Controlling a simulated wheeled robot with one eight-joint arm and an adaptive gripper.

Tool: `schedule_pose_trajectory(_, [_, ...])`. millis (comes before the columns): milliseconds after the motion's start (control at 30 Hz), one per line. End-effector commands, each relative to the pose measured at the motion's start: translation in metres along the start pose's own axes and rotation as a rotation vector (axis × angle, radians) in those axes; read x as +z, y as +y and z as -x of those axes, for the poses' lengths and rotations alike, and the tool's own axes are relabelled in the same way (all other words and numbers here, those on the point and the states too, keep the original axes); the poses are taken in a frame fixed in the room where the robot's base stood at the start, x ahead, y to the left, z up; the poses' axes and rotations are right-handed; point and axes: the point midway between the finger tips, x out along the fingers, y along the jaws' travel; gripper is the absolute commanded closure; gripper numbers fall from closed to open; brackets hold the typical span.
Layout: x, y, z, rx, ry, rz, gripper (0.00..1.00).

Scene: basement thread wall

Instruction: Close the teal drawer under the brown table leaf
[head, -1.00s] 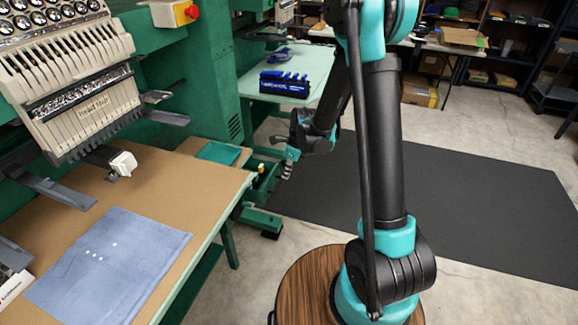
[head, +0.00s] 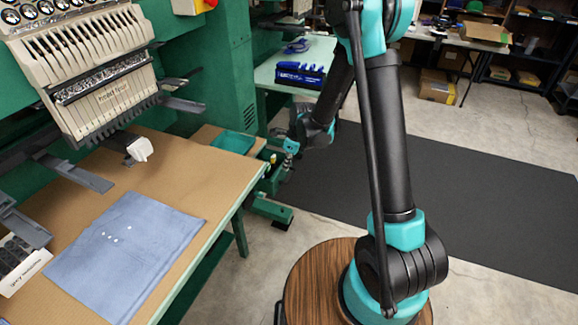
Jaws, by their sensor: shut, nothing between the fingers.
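The teal drawer (head: 270,181) sticks out under the right end of the brown table leaf (head: 135,178). It stands open, and small things, one with a yellow-white top, show inside it. My gripper (head: 288,163) is shut and empty, at the drawer's outer right end in the head view. Its fingers point down and overlap the drawer's end in the picture. I cannot tell whether they touch it. The drawer's front face is small and partly hidden.
A blue rack (head: 300,75) stands on a pale green table behind. A dark mat (head: 430,195) covers open floor to the right.

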Motion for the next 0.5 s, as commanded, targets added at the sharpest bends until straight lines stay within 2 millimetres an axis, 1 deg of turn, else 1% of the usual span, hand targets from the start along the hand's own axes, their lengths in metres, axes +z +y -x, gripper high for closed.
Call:
schedule_pose_trajectory(33, [0.011, 0.000, -0.003, 0.001, -0.001, 0.005, 1.00])
schedule_pose_trajectory(200, [0.052, 0.000, -0.013, 0.002, -0.001, 0.005, 1.00])
schedule_pose_trajectory(300, [0.071, 0.001, -0.018, 0.002, -0.001, 0.004, 1.00])
schedule_pose_trajectory(400, [0.081, 0.001, -0.020, 0.001, 0.000, 0.003, 1.00])
schedule_pose_trajectory(500, [0.084, 0.001, -0.021, 0.000, 0.000, 0.002, 1.00])
